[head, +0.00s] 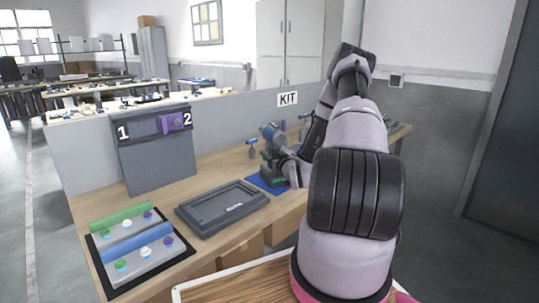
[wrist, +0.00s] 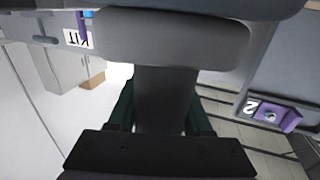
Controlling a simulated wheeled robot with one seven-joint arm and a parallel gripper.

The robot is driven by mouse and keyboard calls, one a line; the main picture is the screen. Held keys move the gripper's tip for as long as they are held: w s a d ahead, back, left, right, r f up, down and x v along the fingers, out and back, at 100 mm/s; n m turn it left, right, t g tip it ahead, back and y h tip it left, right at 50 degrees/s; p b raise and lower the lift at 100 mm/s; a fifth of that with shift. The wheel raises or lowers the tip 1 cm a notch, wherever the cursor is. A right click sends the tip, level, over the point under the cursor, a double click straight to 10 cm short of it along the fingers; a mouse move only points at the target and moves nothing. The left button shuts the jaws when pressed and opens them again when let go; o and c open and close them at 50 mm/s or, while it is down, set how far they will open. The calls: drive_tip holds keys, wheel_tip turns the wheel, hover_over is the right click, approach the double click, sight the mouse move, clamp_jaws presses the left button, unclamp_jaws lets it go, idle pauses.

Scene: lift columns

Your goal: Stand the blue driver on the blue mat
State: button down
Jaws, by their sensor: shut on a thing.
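The blue driver (head: 270,131) is upright over the blue mat (head: 255,182) in the head view, its blue-grey head at the top. My gripper (head: 274,167) is shut on it from the right. In the wrist view, the dark green fingers of my gripper (wrist: 163,115) stand on both sides of the driver's dark grey handle (wrist: 165,90), and a wide grey part of the driver (wrist: 175,35) crosses above. Whether the driver's base touches the mat is hidden by my gripper.
A dark grey tray (head: 222,207) lies left of the mat. A numbered board (head: 155,155) holds a purple driver (head: 174,122).

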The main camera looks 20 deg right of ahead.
drive_tip(key=shift+c, duration=1.2)
unclamp_jaws()
drive_tip(key=shift+s+f, duration=0.1)
drive_tip(key=shift+f, duration=0.05)
